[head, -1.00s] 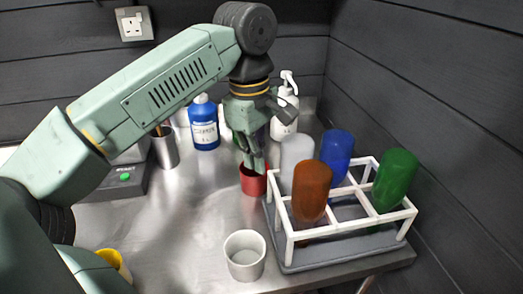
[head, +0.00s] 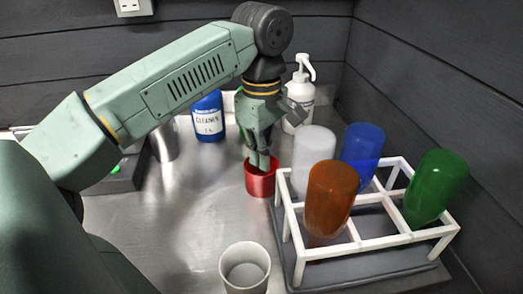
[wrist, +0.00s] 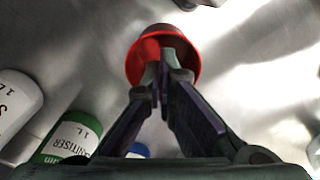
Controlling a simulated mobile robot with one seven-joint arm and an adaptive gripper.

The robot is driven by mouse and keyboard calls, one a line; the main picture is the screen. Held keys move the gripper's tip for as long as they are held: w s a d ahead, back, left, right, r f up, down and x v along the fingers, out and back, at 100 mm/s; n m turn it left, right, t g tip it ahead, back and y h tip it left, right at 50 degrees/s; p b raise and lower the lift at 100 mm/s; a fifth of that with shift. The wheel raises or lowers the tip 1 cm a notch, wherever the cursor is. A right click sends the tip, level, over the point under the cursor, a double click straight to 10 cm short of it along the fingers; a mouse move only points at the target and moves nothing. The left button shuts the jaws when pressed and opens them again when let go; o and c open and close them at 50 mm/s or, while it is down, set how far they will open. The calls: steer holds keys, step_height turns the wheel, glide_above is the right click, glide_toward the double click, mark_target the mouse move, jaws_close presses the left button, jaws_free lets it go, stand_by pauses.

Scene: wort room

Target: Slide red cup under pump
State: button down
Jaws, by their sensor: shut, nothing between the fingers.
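The red cup (head: 260,184) stands upright on the steel bench, left of the bottle rack. My gripper (head: 263,162) points down with its fingers shut and the tips inside the cup mouth. The wrist view shows the red cup (wrist: 133,62) around the shut fingertips of my gripper (wrist: 163,72); whether they touch its wall I cannot tell. The white pump bottle (head: 299,112) stands behind the cup, to its right, partly hidden by my gripper. Its nozzle points to the right.
A white rack (head: 372,246) holds orange, blue, green and clear bottles on the right. A white cup (head: 245,270) stands in front. A blue cleaner bottle (head: 208,118) and a metal cup (head: 165,142) stand behind on the left. A green sanitiser bottle (wrist: 70,137) shows in the wrist view.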

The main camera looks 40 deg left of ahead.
step_height(320, 180, down, 4)
steer(key=shift+r+b, duration=0.2)
steer(key=shift+b, duration=0.6)
steer(key=shift+r, duration=0.1)
steer(key=shift+a, duration=0.35)
steer(key=a, duration=0.3)
steer(key=a+p, duration=0.1)
steer(key=a, duration=0.5)
steer(key=shift+s+a+p, duration=0.2)
steer(key=shift+s+p, duration=0.05)
steer(key=shift+p, duration=0.15)
steer(key=shift+d+r, duration=0.1)
